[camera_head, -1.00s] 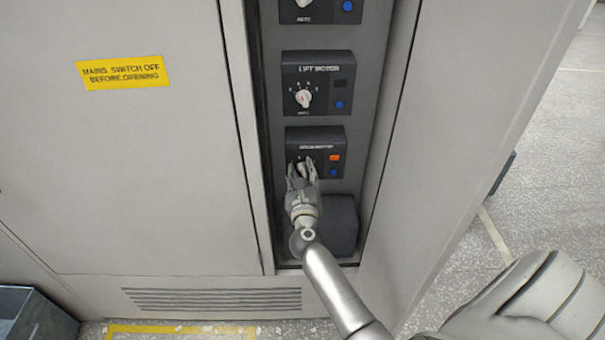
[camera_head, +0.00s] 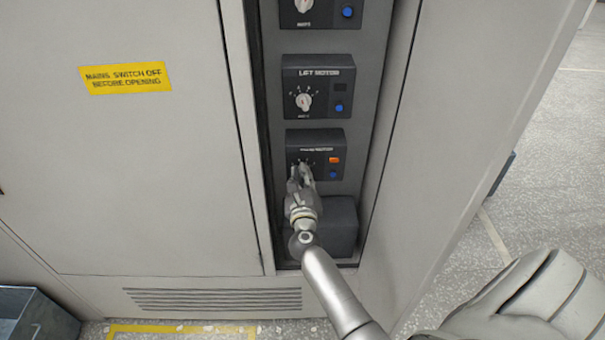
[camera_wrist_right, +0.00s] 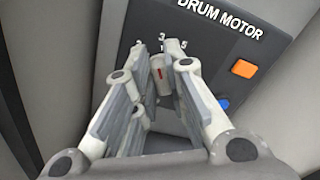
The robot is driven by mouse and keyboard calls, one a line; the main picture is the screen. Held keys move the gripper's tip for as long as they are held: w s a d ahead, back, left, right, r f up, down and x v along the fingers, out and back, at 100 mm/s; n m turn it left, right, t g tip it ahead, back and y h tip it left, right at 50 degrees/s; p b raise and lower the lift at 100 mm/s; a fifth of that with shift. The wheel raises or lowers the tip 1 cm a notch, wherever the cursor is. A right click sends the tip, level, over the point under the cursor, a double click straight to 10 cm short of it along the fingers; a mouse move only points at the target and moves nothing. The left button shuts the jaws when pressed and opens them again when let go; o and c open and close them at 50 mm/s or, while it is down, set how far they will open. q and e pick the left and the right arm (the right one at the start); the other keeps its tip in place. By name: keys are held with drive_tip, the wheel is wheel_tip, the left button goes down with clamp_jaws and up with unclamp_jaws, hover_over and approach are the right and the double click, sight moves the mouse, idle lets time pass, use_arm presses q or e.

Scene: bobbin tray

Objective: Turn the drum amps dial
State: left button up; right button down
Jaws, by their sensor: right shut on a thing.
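The drum motor unit (camera_head: 332,142) is a dark box on the grey panel, with its label readable in the right wrist view (camera_wrist_right: 205,30). Its dial, a pale knob with a red mark (camera_wrist_right: 160,75), sits between my right gripper's fingers. Small numbers, 2 and 3 among them, show above it. My right gripper (camera_head: 301,172) is shut on the dial, and its fingers hide most of it in the head view. An orange button (camera_head: 334,160) and a blue button (camera_head: 333,174) are right of the dial.
The lift motor unit (camera_head: 319,72) with its own white dial is just above, and another unit (camera_head: 322,12) is above that. A dark box (camera_head: 340,222) is below. A cabinet door (camera_head: 120,190) with a yellow warning label (camera_head: 124,78) is left; a side wall (camera_head: 440,150) is right.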

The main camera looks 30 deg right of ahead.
drive_tip(key=shift+w+a+f+n+p, duration=0.1)
drive_tip(key=shift+n+p, duration=0.5)
drive_tip(key=shift+n, duration=0.8)
drive_tip(key=shift+a+f+n+p, duration=0.1)
drive_tip(key=shift+n+p, duration=0.5)
drive_tip(key=shift+n, duration=0.8)
drive_tip(key=c, duration=1.5)
unclamp_jaws()
drive_tip(key=shift+o, duration=0.2)
drive_tip(key=v, duration=0.7)
drive_tip(key=shift+a, duration=0.2)
